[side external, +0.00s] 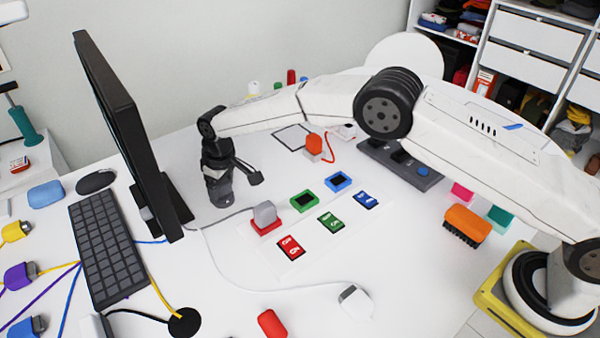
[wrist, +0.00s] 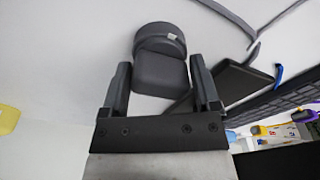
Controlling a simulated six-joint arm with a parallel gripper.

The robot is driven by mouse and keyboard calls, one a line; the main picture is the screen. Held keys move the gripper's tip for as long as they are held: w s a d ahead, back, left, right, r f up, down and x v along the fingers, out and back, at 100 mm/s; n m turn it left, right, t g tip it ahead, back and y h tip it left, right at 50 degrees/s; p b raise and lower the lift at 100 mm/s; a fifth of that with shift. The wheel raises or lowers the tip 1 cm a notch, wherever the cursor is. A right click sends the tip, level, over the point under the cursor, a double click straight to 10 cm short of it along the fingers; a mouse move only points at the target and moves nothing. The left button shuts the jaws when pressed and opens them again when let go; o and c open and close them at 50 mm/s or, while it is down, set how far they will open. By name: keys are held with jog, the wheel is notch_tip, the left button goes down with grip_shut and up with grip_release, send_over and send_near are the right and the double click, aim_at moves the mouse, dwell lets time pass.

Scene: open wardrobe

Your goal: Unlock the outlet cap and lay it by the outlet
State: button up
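In the wrist view a dark grey round piece (wrist: 160,38) with a pale mark and a block-shaped grip (wrist: 160,74) lies straight ahead of my gripper (wrist: 162,85). It looks like the outlet cap. My two fingers stand one on each side of the block, very close to it. I cannot tell whether they press on it. In the side view my gripper (side external: 218,182) points down to the desk, right of the monitor. It hides most of the round piece there, and no outlet opening shows.
The monitor (side external: 125,130) stands close left of my gripper, with the keyboard (side external: 108,245) before it. A grey cable (side external: 228,217) runs past the front. Right are the grey block on a red base (side external: 266,226) and green (side external: 304,201) and blue (side external: 338,182) frames.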

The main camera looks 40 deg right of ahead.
jog(key=c, duration=0.4)
jog(key=shift+n+y, duration=0.3)
jog(key=shift+n, duration=1.9)
jog(key=n+g, duration=0.1)
jog(key=n, duration=0.3)
jog(key=shift+n, duration=0.4)
jog(key=n, duration=0.6)
jog(key=shift+s+a+f+n+g, duration=0.1)
jog(key=shift+s+f+n+g, duration=0.05)
jog(key=shift+n+g, duration=0.25)
jog(key=shift+n, duration=0.4)
jog(key=shift+c, duration=0.7)
jog(key=shift+n, duration=0.6)
grip_shut()
